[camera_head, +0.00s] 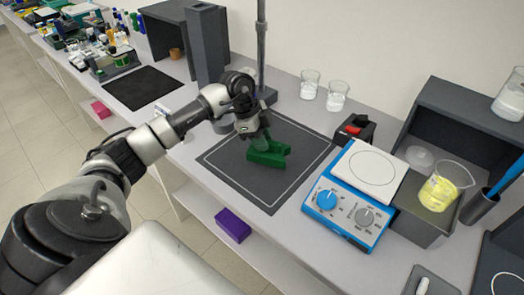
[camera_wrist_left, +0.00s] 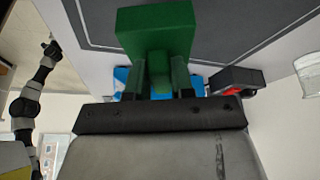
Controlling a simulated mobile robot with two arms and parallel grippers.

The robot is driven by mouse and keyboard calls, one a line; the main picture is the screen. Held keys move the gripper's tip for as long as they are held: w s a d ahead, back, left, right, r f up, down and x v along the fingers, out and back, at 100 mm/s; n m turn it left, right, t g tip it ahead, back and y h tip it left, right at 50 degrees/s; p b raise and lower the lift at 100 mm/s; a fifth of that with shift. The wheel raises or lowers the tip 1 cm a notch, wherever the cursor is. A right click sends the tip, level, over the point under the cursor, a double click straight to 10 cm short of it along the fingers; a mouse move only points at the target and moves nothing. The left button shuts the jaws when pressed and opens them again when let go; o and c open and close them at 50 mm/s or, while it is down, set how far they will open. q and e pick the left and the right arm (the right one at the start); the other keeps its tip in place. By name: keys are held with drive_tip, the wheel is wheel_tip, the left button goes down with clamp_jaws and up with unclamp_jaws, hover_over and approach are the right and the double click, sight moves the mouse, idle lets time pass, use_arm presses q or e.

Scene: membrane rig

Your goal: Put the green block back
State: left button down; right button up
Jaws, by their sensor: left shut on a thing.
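The green block (camera_head: 268,155) is at the dark mat with a white outline (camera_head: 232,183) in the head view. My left gripper (camera_head: 262,142) comes down from above and is shut on it. In the left wrist view the green block (camera_wrist_left: 155,30) sits between the two fingers of my left gripper (camera_wrist_left: 160,80), its broad end beyond their tips. Whether the block touches the mat is hard to tell. An arm that looks like my right one shows small at the left edge of the wrist view; its jaws (camera_wrist_left: 53,47) are too small to read.
A blue and white hotplate (camera_head: 350,195) stands right of the mat, with a black and red device (camera_head: 354,131) behind it. Two beakers (camera_head: 324,92) and a stand pole (camera_head: 261,45) are at the back. A yellow-filled beaker (camera_head: 440,188) is at the right. A purple block (camera_head: 233,225) lies on the shelf below.

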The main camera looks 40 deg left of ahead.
use_arm(q)
wheel_tip(320, 180, down, 4)
drive_tip(key=shift+f+p, duration=0.15)
drive_tip(key=shift+p, duration=0.2)
use_arm(e)
drive_tip(key=shift+r, duration=0.4)
drive_tip(key=shift+a, duration=0.1)
use_arm(q)
drive_tip(key=shift+f, duration=0.2)
drive_tip(key=c, duration=1)
unclamp_jaws()
drive_tip(key=shift+o, duration=0.2)
use_arm(e)
drive_tip(key=shift+a, duration=0.3)
